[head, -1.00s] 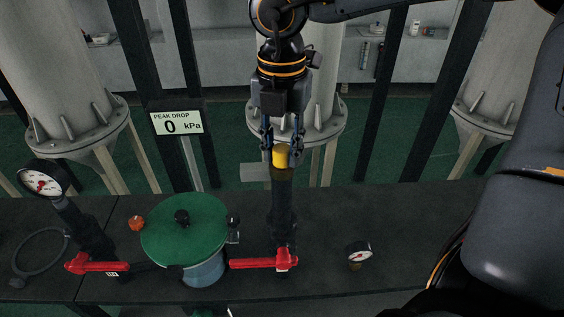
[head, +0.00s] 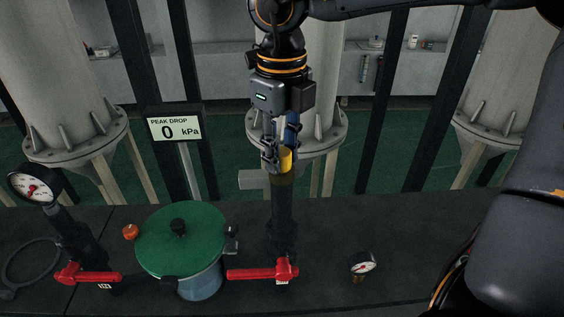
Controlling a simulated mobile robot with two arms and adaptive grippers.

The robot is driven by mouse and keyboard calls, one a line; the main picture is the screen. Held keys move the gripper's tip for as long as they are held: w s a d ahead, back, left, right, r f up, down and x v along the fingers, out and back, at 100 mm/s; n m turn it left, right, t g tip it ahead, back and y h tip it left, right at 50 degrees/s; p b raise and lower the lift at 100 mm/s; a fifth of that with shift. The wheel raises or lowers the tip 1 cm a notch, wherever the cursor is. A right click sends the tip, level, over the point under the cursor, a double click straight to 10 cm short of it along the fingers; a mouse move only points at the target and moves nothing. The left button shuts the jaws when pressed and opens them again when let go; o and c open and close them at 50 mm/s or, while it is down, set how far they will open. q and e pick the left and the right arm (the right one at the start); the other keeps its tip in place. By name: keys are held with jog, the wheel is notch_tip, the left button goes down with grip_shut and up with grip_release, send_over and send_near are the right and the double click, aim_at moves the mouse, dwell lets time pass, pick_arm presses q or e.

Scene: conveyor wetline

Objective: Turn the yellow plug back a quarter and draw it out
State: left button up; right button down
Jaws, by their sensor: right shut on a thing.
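The yellow plug (head: 286,159) sits at the top of the black upright pipe (head: 284,210) in the head view. My right gripper (head: 281,160) comes down from above and is shut on the plug, with its fingers around the plug's sides. The fingers hide part of the plug. The plug's lower end meets the pipe's mouth; I cannot tell how deep it is seated. My left gripper is not in view.
A red lever handle (head: 262,273) lies at the pipe's foot, another (head: 88,277) at left. A green-lidded pot (head: 180,240) stands between them. Gauges stand at left (head: 35,186) and right (head: 362,264). A display (head: 174,128) reads 0 kPa. The bench right of the pipe is mostly clear.

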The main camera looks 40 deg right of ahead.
jog(key=shift+r, duration=0.15)
jog(key=shift+r+p, duration=0.95)
jog(key=shift+r, duration=0.3)
jog(key=shift+r, duration=0.1)
jog(key=shift+r+p, duration=1.6)
jog(key=shift+r, duration=0.8)
